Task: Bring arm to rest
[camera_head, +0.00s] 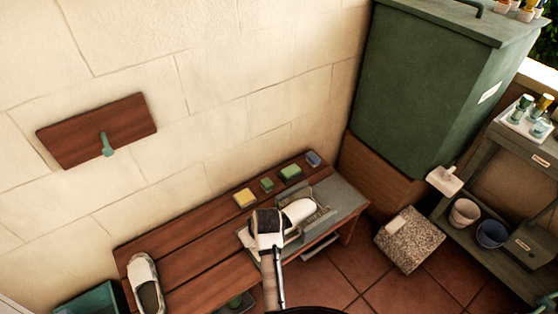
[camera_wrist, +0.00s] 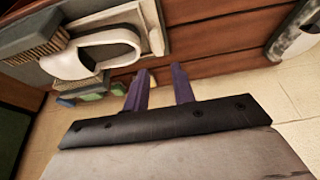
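In the head view, my arm (camera_head: 267,230) reaches up from the bottom edge over the wooden bench (camera_head: 195,250); the fingertips are not clear there. A white shoe (camera_head: 299,211) lies on the grey part of the bench, just right of the arm's end. This shoe also shows in the wrist view (camera_wrist: 92,56), left of the fingers and apart from them.
Another pale shoe (camera_head: 145,284) is at the bench's left end. A brush (camera_wrist: 30,48) lies beside the white shoe. A green cabinet (camera_head: 440,85) and a shelf (camera_head: 500,140) stand right.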

